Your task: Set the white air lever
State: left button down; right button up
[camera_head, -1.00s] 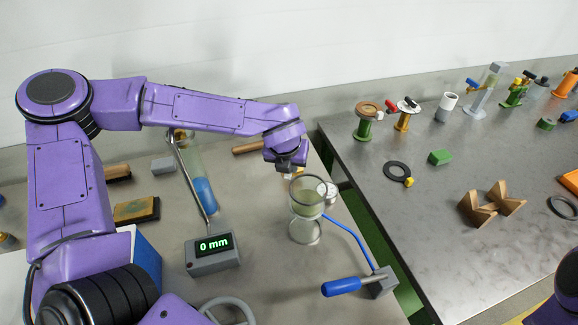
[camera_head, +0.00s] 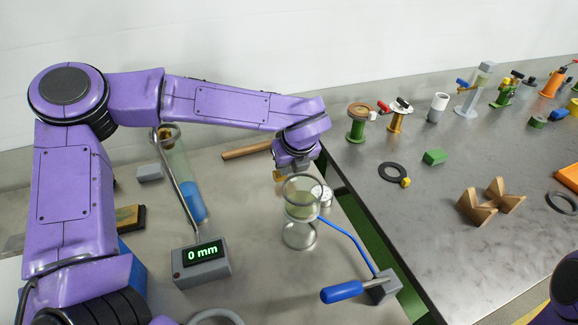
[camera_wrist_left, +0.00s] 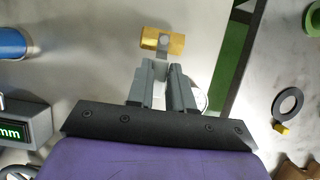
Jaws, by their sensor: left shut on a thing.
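My left gripper (camera_head: 298,170) hangs just above and behind a clear glass cylinder (camera_head: 300,212). In the left wrist view its two grey fingers (camera_wrist_left: 165,65) are nearly together, shut on a small brass-coloured piece (camera_wrist_left: 162,43) with a grey middle that sticks out past the fingertips. A lever with a blue handle (camera_head: 342,291) on a grey block (camera_head: 383,287) stands at the front right, joined to a blue tube (camera_head: 348,236). I cannot make out a white lever. My right gripper is out of the picture.
A grey "0 mm" box (camera_head: 201,264) stands left of the glass. A tilted tube with blue content (camera_head: 193,200) stands behind it. A wooden rod (camera_head: 246,151) lies at the back. A gap separates the tables; the right one (camera_head: 420,200) holds many parts.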

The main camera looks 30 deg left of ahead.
pick_arm(q)
jog(key=shift+s+f, duration=0.1)
jog(key=c, duration=1)
grip_release()
jog(key=shift+d, duration=0.1)
jog(key=shift+r, duration=0.25)
jog(key=p+v, duration=0.6)
jog(key=v, duration=0.4)
